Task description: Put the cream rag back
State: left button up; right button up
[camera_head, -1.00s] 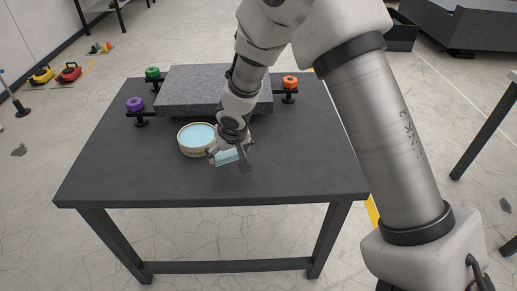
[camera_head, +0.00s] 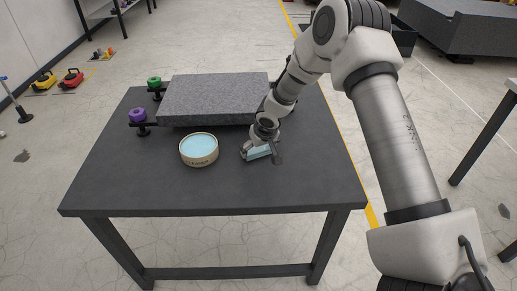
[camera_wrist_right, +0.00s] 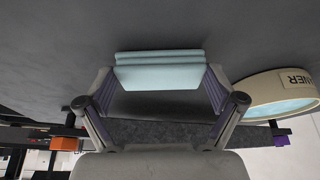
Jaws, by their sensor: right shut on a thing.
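My right gripper (camera_head: 261,155) is shut on a folded pale-blue rag (camera_wrist_right: 160,72), held between its two fingers in the right wrist view. No cream-coloured rag shows. In the head view the rag is low over the front right part of the dark table (camera_head: 200,191), mostly behind the gripper. I cannot tell whether it touches the tabletop. A round cream tub (camera_head: 199,158) with pale-blue contents and lettering on its side stands to the left of the gripper, apart from it; it also shows in the right wrist view (camera_wrist_right: 262,93). My left gripper is not in view.
A grey granite slab (camera_head: 213,97) lies at the table's back, just behind my right gripper. Purple (camera_head: 137,115) and green (camera_head: 154,82) knobs stand at its left. An orange knob (camera_wrist_right: 62,143) shows in the wrist view. The table's front and left are clear.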

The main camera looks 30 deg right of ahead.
jog(key=shift+f, duration=0.2)
jog(key=o, duration=0.8)
jog(key=shift+c, duration=0.2)
jog(key=shift+r, duration=0.1)
jog(key=v, duration=1.2)
jog(key=shift+r, duration=0.2)
jog(key=shift+w, duration=0.1)
